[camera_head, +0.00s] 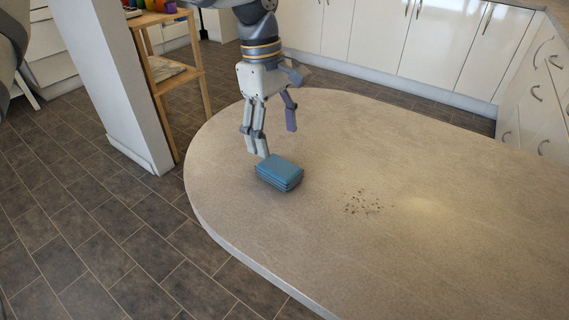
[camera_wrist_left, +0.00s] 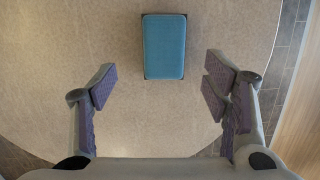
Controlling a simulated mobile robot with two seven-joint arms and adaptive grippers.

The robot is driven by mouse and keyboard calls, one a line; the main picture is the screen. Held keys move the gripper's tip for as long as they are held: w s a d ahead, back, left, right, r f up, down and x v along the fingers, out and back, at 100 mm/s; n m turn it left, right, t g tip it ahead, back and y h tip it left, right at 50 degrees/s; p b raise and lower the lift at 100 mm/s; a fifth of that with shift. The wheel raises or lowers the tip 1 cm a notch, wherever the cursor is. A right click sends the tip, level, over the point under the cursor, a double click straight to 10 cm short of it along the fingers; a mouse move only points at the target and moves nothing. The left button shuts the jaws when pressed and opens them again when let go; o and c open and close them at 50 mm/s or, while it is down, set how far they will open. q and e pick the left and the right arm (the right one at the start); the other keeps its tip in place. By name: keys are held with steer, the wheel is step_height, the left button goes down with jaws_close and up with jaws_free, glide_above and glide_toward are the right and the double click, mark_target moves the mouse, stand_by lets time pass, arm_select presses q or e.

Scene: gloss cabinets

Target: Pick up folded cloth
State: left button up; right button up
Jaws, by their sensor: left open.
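The folded cloth (camera_head: 279,173) is a blue, layered block lying flat on the table (camera_head: 330,240), near its rounded left end. My left gripper (camera_head: 275,138) hangs above the table just behind the cloth, fingers pointing down and spread open with nothing between them. In the left wrist view the cloth (camera_wrist_left: 164,46) shows as a blue rectangle at the top centre. It lies beyond the fingertips of the open gripper (camera_wrist_left: 160,86), roughly between them from side to side. My right gripper is in neither view.
Dark crumbs (camera_head: 362,203) are scattered on the table right of the cloth. A wooden shelf (camera_head: 170,75) and a white post (camera_head: 115,85) stand at the left. Glossy white cabinets (camera_head: 430,45) line the back. The table's right part is clear.

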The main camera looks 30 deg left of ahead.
mark_target(279, 166)
arm_select(q)
steer(key=f, duration=0.4)
steer(key=s+d+f, duration=0.1)
steer(key=f, duration=0.2)
steer(key=shift+f, duration=0.1)
steer(key=shift+w+d+f, duration=0.1)
steer(key=shift+f, duration=0.15)
steer(key=shift+f, duration=0.2)
steer(key=shift+c, duration=0.3)
steer(key=c, duration=1.1)
